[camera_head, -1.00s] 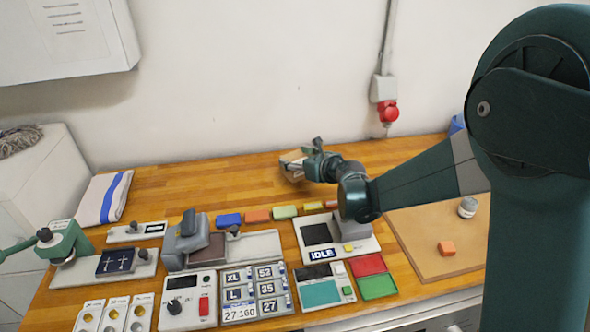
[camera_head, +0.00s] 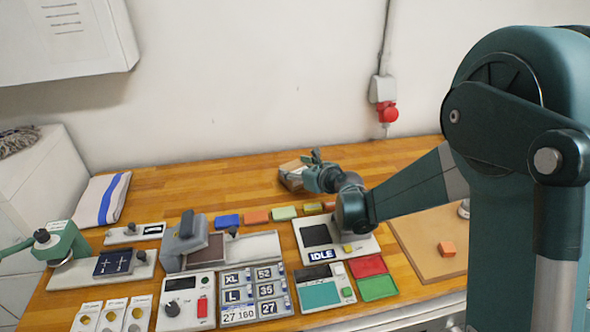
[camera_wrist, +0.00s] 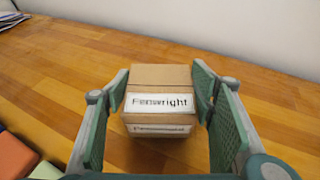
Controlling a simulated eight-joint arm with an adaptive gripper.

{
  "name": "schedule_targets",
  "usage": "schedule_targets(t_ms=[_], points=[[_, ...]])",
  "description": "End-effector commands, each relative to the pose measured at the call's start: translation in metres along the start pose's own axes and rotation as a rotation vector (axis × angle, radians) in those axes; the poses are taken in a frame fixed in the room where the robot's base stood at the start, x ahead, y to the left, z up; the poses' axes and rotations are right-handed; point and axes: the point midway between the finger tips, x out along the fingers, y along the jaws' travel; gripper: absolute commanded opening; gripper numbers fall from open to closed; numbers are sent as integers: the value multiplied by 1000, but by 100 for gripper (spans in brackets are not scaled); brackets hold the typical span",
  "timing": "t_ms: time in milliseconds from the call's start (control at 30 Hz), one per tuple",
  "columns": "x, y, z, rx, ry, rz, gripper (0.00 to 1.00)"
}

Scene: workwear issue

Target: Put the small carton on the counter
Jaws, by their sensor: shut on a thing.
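The small carton (camera_head: 292,176) is a brown cardboard box with a white label, at the back middle of the wooden counter (camera_head: 215,182). In the wrist view the carton (camera_wrist: 158,92) sits upright between my two fingers, with "Fenwright" readable on its label. My gripper (camera_head: 306,172) is shut on the carton, with green finger pads (camera_wrist: 160,98) at its left and right sides. The carton is at or very near the counter surface; I cannot tell whether its bottom touches, since its lower part is partly hidden.
Counter around the carton is clear.

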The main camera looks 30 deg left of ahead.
Motion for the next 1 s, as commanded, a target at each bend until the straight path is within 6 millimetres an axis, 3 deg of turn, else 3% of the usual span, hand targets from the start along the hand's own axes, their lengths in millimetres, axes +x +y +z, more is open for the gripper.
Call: schedule_targets(t_ms=[267,300,400,867,1000], points=[[1,0,-3,0,0,0,39],[1,0,-3,0,0,0,58],[1,0,-2,0,0,0,69],[0,0,0,0,0,0,69],[-9,0,1,0,0,-1,69]])
